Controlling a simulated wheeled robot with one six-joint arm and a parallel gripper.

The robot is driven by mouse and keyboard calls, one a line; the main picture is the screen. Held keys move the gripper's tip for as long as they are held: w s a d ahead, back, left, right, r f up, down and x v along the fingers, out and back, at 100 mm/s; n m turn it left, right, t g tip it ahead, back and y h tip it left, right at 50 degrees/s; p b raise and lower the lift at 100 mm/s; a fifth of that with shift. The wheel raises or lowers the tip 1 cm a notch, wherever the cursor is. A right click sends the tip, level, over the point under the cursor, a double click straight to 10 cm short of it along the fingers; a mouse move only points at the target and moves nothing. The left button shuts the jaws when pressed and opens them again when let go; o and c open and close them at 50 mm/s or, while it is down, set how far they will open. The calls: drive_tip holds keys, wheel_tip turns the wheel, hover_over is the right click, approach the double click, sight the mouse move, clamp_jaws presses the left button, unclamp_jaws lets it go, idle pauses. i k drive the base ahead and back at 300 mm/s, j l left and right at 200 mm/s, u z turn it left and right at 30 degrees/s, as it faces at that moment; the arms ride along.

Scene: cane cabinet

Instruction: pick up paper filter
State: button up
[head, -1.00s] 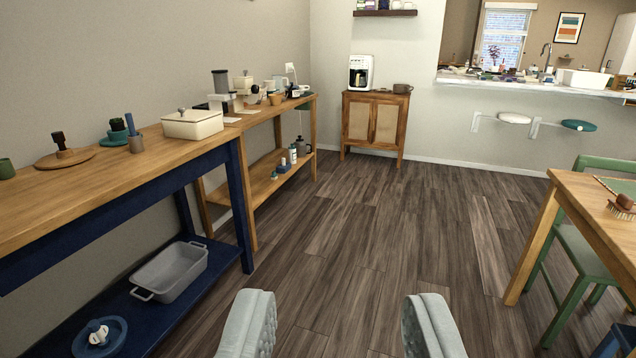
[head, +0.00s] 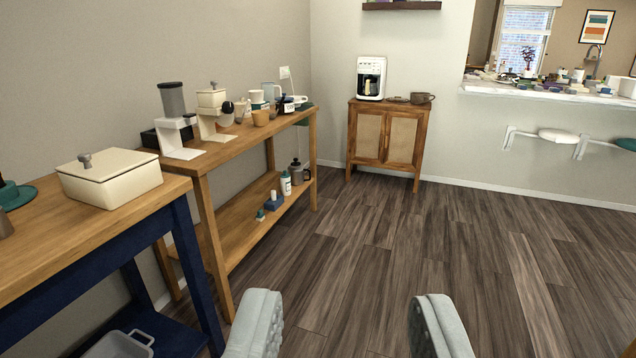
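My gripper (head: 347,325) is open and empty, its two grey padded fingers wide apart at the bottom of the view over the floor. The cane cabinet (head: 386,141) stands well ahead against the far wall, with both doors shut. On its top are a white coffee maker (head: 371,78), a small flat brown item (head: 397,99) and a brown pot (head: 422,98). I cannot make out a paper filter for certain; the flat item is too small to identify.
A wooden side table (head: 240,136) with coffee gear runs along the left wall. A nearer blue-legged table (head: 95,228) holds a cream lidded box (head: 110,177). A counter (head: 560,94) with stools is at the right. The wooden floor (head: 400,240) ahead is clear.

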sight(260, 118)
drive_tip(key=i, duration=1)
drive_tip(key=i+u, duration=0.1)
drive_tip(key=i, duration=0.95)
drive_tip(key=i+l, duration=0.15)
drive_tip(key=i, duration=0.85)
drive_tip(key=i+l, duration=0.15)
drive_tip(key=i, duration=0.85)
drive_tip(key=j+u, duration=0.05)
